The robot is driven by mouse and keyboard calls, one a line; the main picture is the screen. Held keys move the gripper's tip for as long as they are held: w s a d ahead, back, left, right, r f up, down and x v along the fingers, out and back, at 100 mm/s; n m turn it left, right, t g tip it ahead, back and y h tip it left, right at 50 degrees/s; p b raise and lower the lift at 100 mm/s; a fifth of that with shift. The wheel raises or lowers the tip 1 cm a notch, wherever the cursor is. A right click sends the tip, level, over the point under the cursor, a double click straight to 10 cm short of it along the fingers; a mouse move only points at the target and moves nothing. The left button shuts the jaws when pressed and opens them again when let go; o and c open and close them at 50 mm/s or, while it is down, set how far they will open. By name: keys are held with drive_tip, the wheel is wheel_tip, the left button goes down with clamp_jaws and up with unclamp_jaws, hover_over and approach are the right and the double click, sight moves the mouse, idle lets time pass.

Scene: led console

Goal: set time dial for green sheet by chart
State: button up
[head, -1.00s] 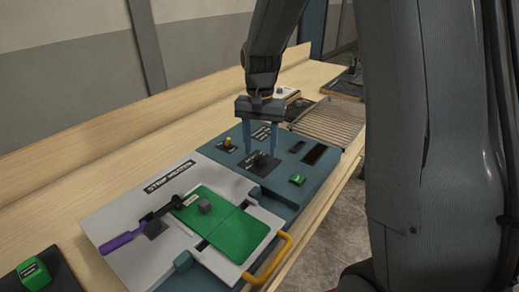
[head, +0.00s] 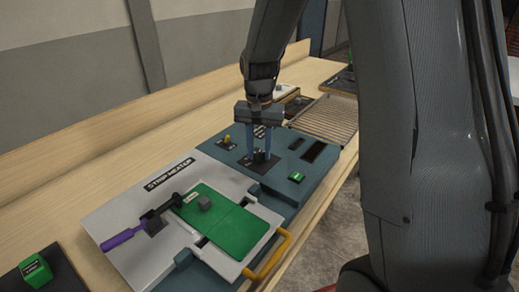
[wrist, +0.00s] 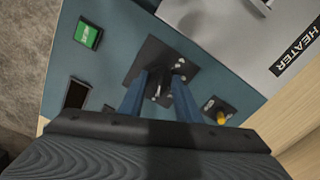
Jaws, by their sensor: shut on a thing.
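The time dial (head: 261,155) is a small dark knob on a black square plate on the blue console (head: 212,152). The wrist view shows its plate (wrist: 183,62) with light marks around the knob. My gripper (head: 261,158) points down over the plate with its blue fingers shut on the dial; the fingers (wrist: 161,82) hide much of it in the wrist view. The green sheet (head: 228,228) lies flat on the strip heater (head: 112,210), with a grey block (head: 205,203) on it. A small dark label behind my gripper is unreadable, so I cannot tell whether it is the chart.
A yellow-tipped switch (head: 227,139) stands left of the dial. A green button (head: 296,176) and dark display windows (head: 314,152) are to the right. A purple-handled lever (head: 125,237) and yellow handle (head: 268,258) are on the heater. A wire rack (head: 325,118) lies beyond.

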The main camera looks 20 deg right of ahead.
drive_tip(key=n+p, duration=0.1)
drive_tip(key=n, duration=0.3)
drive_tip(key=shift+r+n+p, duration=0.1)
drive_tip(key=shift+n+p, duration=0.2)
drive_tip(key=shift+p, duration=0.05)
drive_tip(key=shift+n+p, duration=0.45)
drive_tip(key=shift+n, duration=1.45)
drive_tip(key=o, duration=1.1)
drive_tip(key=shift+c, duration=0.2)
